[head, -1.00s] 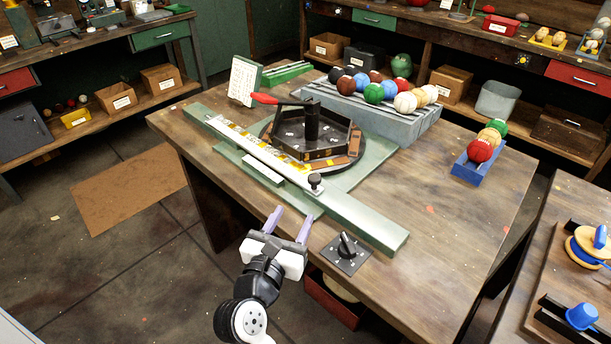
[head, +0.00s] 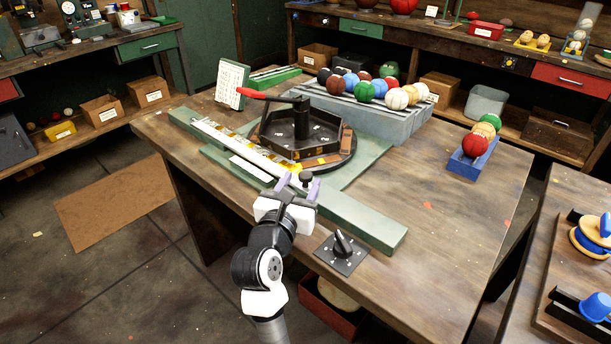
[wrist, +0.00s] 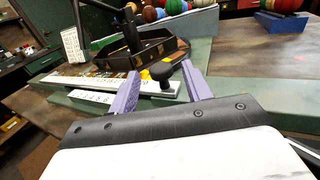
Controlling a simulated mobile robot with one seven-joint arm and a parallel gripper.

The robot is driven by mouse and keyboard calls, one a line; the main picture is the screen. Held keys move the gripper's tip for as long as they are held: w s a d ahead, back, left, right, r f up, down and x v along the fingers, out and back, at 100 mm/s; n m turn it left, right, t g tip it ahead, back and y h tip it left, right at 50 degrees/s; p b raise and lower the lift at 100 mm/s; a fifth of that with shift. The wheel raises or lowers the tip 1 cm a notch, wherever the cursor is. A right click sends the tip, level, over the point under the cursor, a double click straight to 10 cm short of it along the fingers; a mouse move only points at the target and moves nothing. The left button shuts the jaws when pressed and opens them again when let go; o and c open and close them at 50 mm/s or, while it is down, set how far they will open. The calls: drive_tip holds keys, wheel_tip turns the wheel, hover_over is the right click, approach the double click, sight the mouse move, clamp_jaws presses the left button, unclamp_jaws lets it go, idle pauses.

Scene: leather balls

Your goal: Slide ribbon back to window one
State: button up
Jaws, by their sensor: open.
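The ribbon (head: 240,143) is a pale strip with yellow and dark marks. It lies along the green rail (head: 358,218) at the table's front left edge. A black knob (head: 306,177) stands at the ribbon's near right end. It also shows in the wrist view (wrist: 161,72). My gripper (head: 298,182) is open, with its purple fingers at the knob. In the wrist view, the knob appears between the two fingertips (wrist: 160,80), a little nearer the right one. I cannot tell whether either finger touches it. A small white label plate (head: 251,168) lies beside the ribbon.
A black hexagonal tray (head: 300,135) with a red-handled lever (head: 252,94) sits behind the ribbon. A grey rack (head: 385,117) holds several coloured balls. A blue holder (head: 472,163) with balls stands right. A black dial (head: 342,246) lies near the front edge.

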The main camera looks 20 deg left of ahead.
sight(304, 179)
drive_tip(key=shift+w+a, duration=0.1)
drive_tip(key=shift+w, duration=1.8)
clamp_jaws()
